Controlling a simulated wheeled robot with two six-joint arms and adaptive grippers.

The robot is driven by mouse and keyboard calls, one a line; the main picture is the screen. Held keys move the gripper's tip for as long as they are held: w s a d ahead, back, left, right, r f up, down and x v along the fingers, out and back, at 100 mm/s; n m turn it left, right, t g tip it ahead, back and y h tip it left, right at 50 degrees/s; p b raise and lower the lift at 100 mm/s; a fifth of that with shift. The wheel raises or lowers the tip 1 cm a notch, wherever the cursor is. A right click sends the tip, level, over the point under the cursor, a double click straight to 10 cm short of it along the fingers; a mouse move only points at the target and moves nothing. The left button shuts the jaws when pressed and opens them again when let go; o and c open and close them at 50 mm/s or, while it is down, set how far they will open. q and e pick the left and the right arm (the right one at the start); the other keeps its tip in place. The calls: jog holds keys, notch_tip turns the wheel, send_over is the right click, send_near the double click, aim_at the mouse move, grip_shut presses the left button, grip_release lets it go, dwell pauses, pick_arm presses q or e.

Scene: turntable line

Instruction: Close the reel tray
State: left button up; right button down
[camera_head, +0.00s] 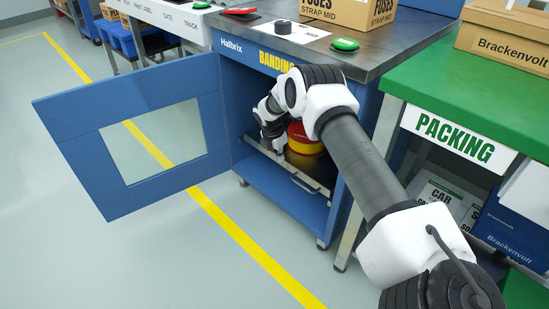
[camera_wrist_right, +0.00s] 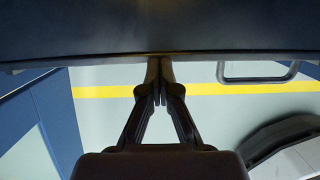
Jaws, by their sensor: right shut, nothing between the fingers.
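The reel tray (camera_head: 318,187) is a flat metal tray low in the blue banding cabinet, with a bar handle (camera_head: 303,185) on its front edge. A red and yellow reel (camera_head: 306,146) stands on it, partly hidden by my right arm. My right gripper (camera_head: 277,146) is shut and empty, at the cabinet opening near the tray's front left part. In the right wrist view the shut fingertips (camera_wrist_right: 160,62) are at the tray's edge, with the handle (camera_wrist_right: 258,78) to their right. I cannot tell whether they touch, or how far out the tray is. My left gripper is not in view.
The cabinet's blue windowed door (camera_head: 85,122) stands wide open to the left. A lower blue shelf (camera_head: 285,200) is under the tray. The green packing table (camera_head: 470,100) is close on the right. The floor in front is clear, with a yellow line (camera_head: 240,238).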

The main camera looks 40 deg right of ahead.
jog(key=a+r+p, duration=0.6)
jog(key=r+p, duration=0.1)
jog(key=r, duration=0.2)
jog(key=shift+s+a+r, duration=0.2)
jog(key=shift+s+r, duration=0.05)
jog(key=shift+r, duration=0.05)
